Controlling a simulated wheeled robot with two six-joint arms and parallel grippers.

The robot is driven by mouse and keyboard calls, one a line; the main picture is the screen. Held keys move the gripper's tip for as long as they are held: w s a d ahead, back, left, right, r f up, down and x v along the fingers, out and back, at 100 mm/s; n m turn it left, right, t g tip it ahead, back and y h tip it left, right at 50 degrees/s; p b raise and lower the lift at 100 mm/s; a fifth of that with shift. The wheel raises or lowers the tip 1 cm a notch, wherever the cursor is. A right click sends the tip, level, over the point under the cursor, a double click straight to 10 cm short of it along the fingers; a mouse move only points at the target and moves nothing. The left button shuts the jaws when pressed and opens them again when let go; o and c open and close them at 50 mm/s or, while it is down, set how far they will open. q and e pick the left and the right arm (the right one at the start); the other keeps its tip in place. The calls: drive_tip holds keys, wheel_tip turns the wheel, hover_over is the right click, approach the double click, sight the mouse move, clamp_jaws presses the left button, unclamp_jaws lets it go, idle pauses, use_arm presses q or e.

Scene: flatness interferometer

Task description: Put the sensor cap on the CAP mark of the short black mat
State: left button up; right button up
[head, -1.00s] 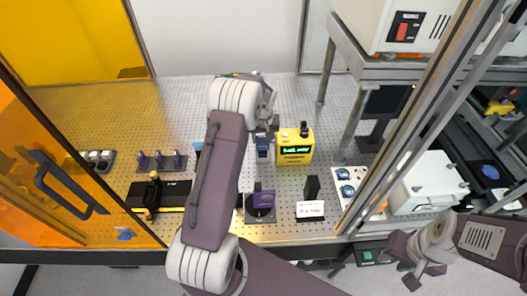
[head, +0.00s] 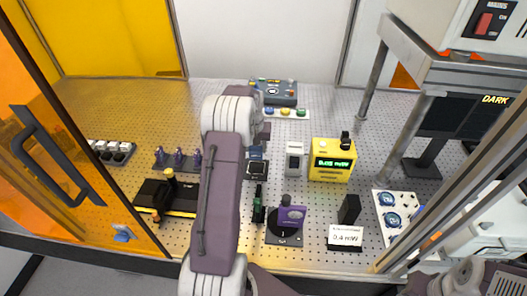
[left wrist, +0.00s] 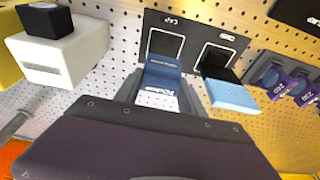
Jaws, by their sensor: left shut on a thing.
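The sensor cap (left wrist: 160,85) is a blue block with a pale lettered face. It is between the fingers of my left gripper (left wrist: 160,98), which is shut on it. It also shows in the head view (head: 256,152), just below my left wrist. The short black mat (left wrist: 197,20) is behind it, with the outlined CAP mark (left wrist: 165,44) directly beyond the cap. The cap overlaps the near edge of this mark in the picture; I cannot tell whether it touches the mat. My right arm is at the lower right of the head view, its fingertips cut off.
A light-blue block (left wrist: 232,96) is beside the cap, near the mat's other mark (left wrist: 215,54). A white device (head: 294,158) and a yellow meter (head: 331,162) stand to the right. Purple mounts (head: 179,158) stand to the left. A purple-topped stage (head: 287,222) is in front.

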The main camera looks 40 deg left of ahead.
use_arm(q)
drive_tip(key=shift+s+r, duration=0.2)
drive_tip(key=shift+s, duration=0.05)
drive_tip(key=shift+f, duration=0.15)
drive_tip(key=b+x, duration=0.2)
drive_tip(key=x, duration=0.1)
drive_tip(key=shift+s+d+b, duration=0.2)
drive_tip(key=shift+b, duration=0.2)
drive_tip(key=shift+s+b+x, duration=0.2)
drive_tip(key=shift+b+x, duration=0.7)
drive_tip(key=shift+x, duration=0.1)
drive_tip(key=shift+d+f, duration=0.1)
drive_tip(key=shift+f, duration=0.05)
drive_tip(key=shift+f, duration=0.3)
drive_tip(key=o, duration=1.1)
